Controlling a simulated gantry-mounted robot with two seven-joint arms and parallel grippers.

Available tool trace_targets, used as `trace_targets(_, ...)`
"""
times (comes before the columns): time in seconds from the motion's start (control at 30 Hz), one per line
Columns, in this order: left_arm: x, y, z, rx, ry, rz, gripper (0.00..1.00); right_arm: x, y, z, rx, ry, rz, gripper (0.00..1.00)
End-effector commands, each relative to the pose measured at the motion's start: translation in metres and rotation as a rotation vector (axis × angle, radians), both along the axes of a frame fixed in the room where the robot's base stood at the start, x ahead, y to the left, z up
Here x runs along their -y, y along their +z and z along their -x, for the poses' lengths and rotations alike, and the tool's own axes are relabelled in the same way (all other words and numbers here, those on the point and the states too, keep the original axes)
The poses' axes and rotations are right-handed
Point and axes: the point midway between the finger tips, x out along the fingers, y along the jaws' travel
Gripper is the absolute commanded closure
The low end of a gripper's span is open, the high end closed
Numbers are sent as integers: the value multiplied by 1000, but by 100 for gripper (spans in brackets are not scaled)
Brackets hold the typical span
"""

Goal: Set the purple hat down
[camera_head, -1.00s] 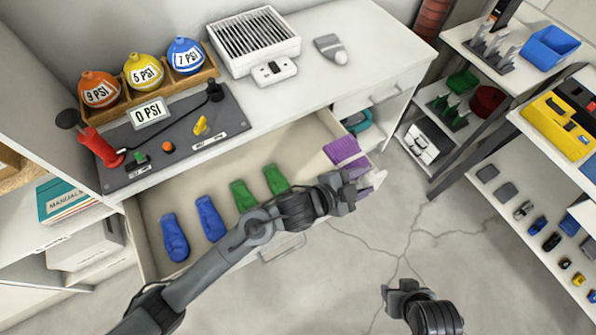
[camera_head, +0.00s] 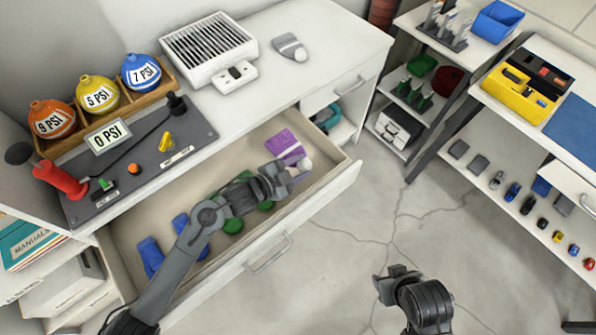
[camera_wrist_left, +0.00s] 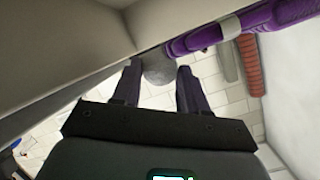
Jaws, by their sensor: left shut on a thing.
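The purple hat (camera_head: 284,144), with a light band across it, shows over the right end of the open drawer (camera_head: 322,184) in the head view. My left gripper (camera_head: 299,174) reaches over the drawer from the left and is shut on the hat at its pale pompom end. In the left wrist view the grey pompom (camera_wrist_left: 158,68) sits between the two fingers, and the purple knit (camera_wrist_left: 280,17) runs to the upper right. I cannot tell whether the hat touches the drawer floor. My right gripper (camera_head: 384,287) is low over the floor, away from the drawer; its jaws are unclear.
Blue items (camera_head: 150,257) and green items lie in the drawer, the green ones partly hidden under my left arm. The desktop above holds a control panel (camera_head: 130,165), a vented white box (camera_head: 208,47) and a grey item (camera_head: 290,47). Shelves (camera_head: 405,100) stand to the right.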

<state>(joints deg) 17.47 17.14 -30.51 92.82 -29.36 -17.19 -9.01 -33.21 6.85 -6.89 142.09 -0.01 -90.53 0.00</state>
Motion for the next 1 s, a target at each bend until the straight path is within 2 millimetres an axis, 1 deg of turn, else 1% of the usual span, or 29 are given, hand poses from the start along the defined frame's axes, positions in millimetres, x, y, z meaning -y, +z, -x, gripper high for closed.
trace_targets(0.03, 0, -10, 0, -3, 0, -1, 93, 0, -4, 0, 0, -1, -1, 57)
trace_targets(0.1, 0, -19, 0, -3, 0, -1, 93, -1, -6, 0, 0, -2, -3, 57)
trace_targets(0.2, 0, -25, 0, -1, 0, -1, 93, -1, -7, 0, -1, -3, -4, 57)
trace_targets(0.47, 0, -25, 0, 1, 0, -1, 93, -1, -6, 0, -1, -3, -4, 57)
trace_targets(0.87, 0, -37, 0, 0, 1, -1, 93, 1, -12, 0, 0, 3, 4, 57)
trace_targets(1.0, 0, -37, 0, 0, 0, -1, 93, 1, -12, 0, 0, 4, 6, 57)
